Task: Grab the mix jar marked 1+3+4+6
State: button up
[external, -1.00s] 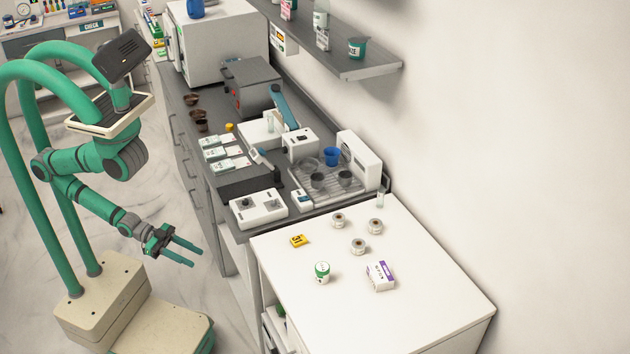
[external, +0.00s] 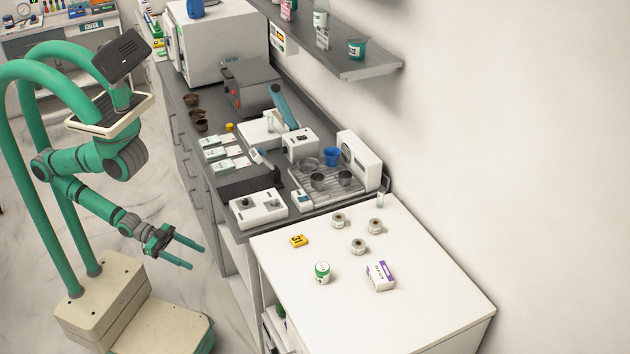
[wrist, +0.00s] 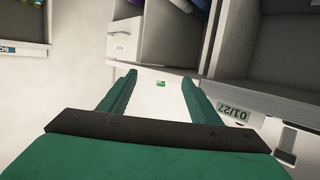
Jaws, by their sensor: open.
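No marking 1+3+4+6 can be read in these frames, so I cannot tell which jar is the named one. In the external view, three small round jars, whitish with grey-brown tops, stand on the white table: a left one (external: 338,220), a right one (external: 375,226) and a front one (external: 358,246). A white jar with a green label (external: 322,273) stands nearer the front. My gripper (external: 197,258) is open and empty, left of the table and apart from all jars. Its two green fingers (wrist: 160,88) also show in the wrist view.
The dark counter (external: 215,185) behind is crowded with instruments. The wrist view shows open compartments, a 01/27 label (wrist: 234,114) and a small green item (wrist: 160,84).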

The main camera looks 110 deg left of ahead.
jog(key=w+d+r+m+h, duration=0.1)
jog(key=w+d+r, duration=0.15)
jog(key=w, duration=0.65)
jog(key=w+d+r+m+h, duration=0.1)
jog(key=w+d+r, duration=0.15)
jog(key=w, duration=0.75)
jog(key=w+d+r+m+h, duration=0.1)
jog(key=w+d, duration=0.2)
jog(key=w, duration=0.6)
jog(key=n+g+y, duration=0.2)
jog(key=n+y, duration=0.2)
send_near(322, 270)
jog(key=shift+s+d+f, duration=0.2)
jog(key=shift+s+f, duration=0.4)
jog(key=shift+f, duration=0.2)
jog(key=shift+a+r, duration=0.1)
jog(key=shift+a, duration=0.2)
jog(key=shift+w+a+y, duration=0.1)
jog(key=shift+w+y, duration=0.2)
jog(key=shift+w, duration=0.05)
jog(key=x, duration=1)
jog(key=shift+a, duration=0.2)
